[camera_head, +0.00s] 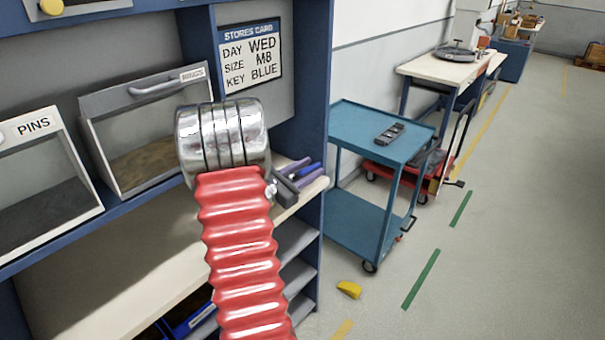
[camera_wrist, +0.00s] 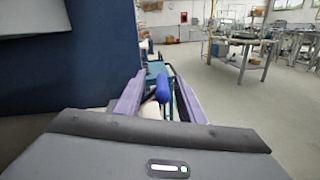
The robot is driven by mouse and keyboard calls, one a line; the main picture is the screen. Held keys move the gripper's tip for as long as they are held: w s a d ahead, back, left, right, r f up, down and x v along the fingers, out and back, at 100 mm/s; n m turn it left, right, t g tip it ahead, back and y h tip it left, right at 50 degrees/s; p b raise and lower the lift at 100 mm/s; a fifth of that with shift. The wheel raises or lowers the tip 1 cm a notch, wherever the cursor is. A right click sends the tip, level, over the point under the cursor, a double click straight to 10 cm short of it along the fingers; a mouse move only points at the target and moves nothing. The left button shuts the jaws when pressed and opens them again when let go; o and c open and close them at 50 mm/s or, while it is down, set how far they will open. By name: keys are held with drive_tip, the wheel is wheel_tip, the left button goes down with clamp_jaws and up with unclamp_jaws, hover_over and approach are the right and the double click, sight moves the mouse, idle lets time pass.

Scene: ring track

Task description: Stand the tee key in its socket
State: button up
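My gripper (camera_head: 306,171) is at the shelf unit's right end, past the red ribbed sleeve of my arm. Its two purple fingers also show in the wrist view (camera_wrist: 160,90), spread apart. A blue rounded piece (camera_wrist: 162,88), likely the handle of the blue tee key, shows between them with narrow gaps on both sides. In the head view a bit of blue (camera_head: 292,175) shows between the fingers. The key's lower part is hidden. I cannot make out the socket in either view.
A stores card (camera_head: 252,55) reads WED, M8, BLUE. Bins marked PINS (camera_head: 35,127) and RINGS (camera_head: 195,75) stand at left. A teal cart (camera_head: 350,125) carries a dark handset (camera_head: 389,133). A yellow piece (camera_head: 349,289) lies on the floor. Open floor is at right.

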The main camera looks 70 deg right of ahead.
drive_tip(key=shift+s+d, duration=0.2)
drive_tip(key=shift+d, duration=0.1)
drive_tip(key=shift+c, duration=0.2)
clamp_jaws()
idle(0.3)
